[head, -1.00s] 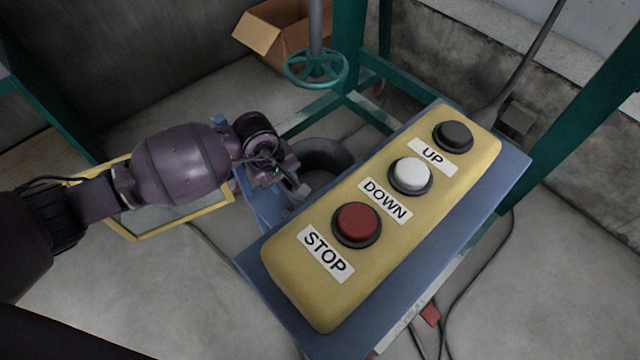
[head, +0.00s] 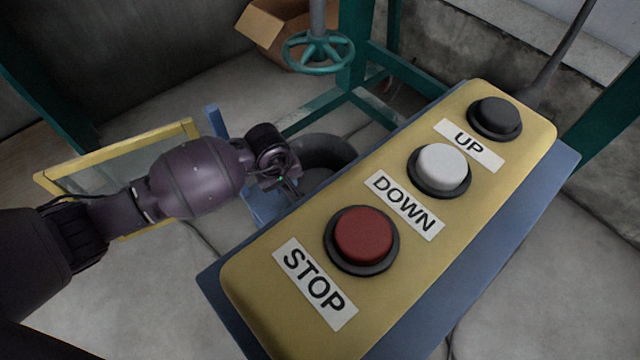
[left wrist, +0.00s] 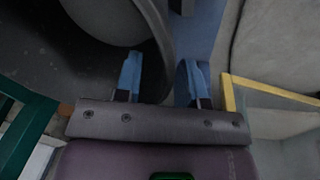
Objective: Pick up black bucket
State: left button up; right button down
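The black bucket (head: 330,150) shows in the head view as a dark curved rim behind the yellow control box, which hides much of it. In the left wrist view the bucket (left wrist: 45,60) fills the upper left, with a lighter grey round shape inside. My left gripper (left wrist: 162,82) is open there, its two blue-tipped fingers apart, with the bucket's rim between them; I cannot tell whether either touches it. In the head view the left gripper (head: 288,186) is beside the bucket's near left side, its fingertips partly hidden by the box. My right gripper is out of view.
The yellow control box (head: 400,215) with UP, DOWN and STOP buttons stands large in front on a blue plate. A yellow-edged panel (head: 120,150) is behind my left arm. A green valve wheel (head: 318,52), cardboard box (head: 270,30) and green frame posts stand behind.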

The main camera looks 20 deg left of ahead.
pick_arm(q)
notch_tip(320, 180, down, 2)
jog(key=shift+w+f+b, duration=0.15)
jog(key=shift+b, duration=0.2)
grip_shut()
jog(key=shift+d, duration=0.1)
dwell(1.0)
jog(key=shift+r, duration=0.2)
